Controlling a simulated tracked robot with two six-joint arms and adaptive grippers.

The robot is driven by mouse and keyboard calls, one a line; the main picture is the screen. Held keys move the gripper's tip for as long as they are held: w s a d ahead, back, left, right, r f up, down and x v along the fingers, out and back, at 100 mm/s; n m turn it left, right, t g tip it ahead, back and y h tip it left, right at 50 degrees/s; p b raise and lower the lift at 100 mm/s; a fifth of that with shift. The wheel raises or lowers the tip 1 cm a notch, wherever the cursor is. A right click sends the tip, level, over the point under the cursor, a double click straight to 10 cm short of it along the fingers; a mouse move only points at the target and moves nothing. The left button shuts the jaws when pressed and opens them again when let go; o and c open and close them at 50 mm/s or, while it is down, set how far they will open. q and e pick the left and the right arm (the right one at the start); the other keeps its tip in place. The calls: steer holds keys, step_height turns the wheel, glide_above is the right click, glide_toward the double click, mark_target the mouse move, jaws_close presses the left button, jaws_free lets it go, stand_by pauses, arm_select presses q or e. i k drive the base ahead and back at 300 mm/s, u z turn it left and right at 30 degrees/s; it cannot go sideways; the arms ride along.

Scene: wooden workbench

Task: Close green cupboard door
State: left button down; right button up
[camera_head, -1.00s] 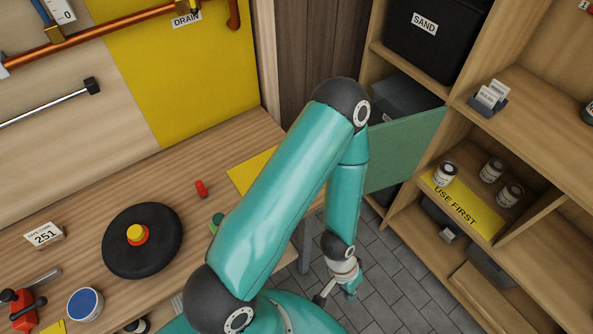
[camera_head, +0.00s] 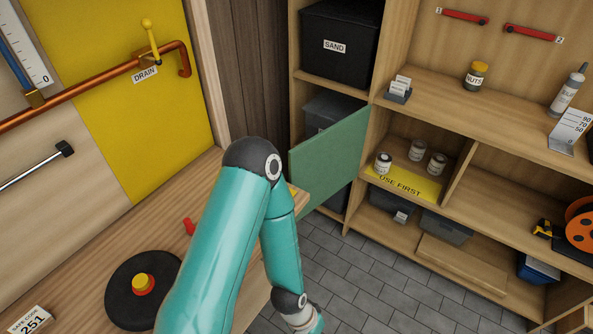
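The green cupboard door (camera_head: 330,158) stands open at the middle of the view. Its right edge meets the shelf upright, and its panel juts out from the cupboard towards me. Above its slanting top edge, a dark grey box (camera_head: 322,110) shows inside the compartment; the door hides the lower part of that space. One of my teal arms rises from the bottom, bends at a dark elbow, and hangs down in front of the bench. Its wrist is cut off at the bottom edge, so its gripper is out of view. The other gripper is not in view either.
The wooden bench (camera_head: 85,245) carries a black disc (camera_head: 120,302) with a red and yellow knob. Right of the door, the shelf holds several small cans (camera_head: 416,150) behind a yellow strip. A black SAND box (camera_head: 340,40) sits above. The tiled floor (camera_head: 375,275) before the shelves is clear.

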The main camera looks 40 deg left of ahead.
mark_target(321, 165)
steer(key=u, duration=0.85)
steer(key=i, duration=0.15)
steer(key=z, duration=3)
steer(key=i, duration=1.35)
steer(key=u, duration=3.6)
steer(key=i, duration=0.55)
steer(key=u, duration=0.55)
